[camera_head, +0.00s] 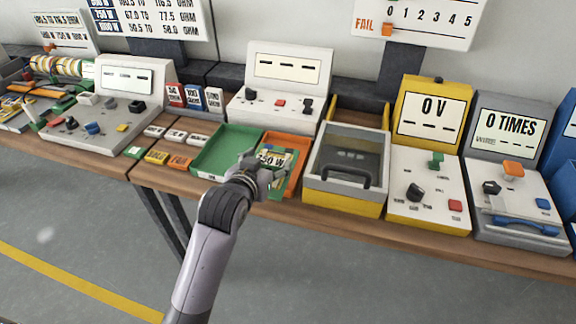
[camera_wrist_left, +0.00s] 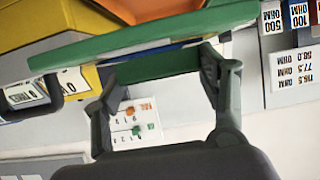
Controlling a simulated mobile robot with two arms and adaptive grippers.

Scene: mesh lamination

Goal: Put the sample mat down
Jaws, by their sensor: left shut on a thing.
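My left gripper (camera_head: 256,170) is over the orange tray (camera_head: 302,150) on the bench. The gripper hides part of the mat and tray. I cannot tell whether the mat touches the tray floor. In the left wrist view, the mat shows edge-on as a long green strip (camera_wrist_left: 150,42), with a green part between the two fingers (camera_wrist_left: 165,68). My right gripper is not in view.
A green tray (camera_head: 205,152) stands left of the orange one, with empty floor showing. A yellow-grey box with a clear lid (camera_head: 347,155) stands close on the right. Small orange and white labelled blocks lie left of the green tray.

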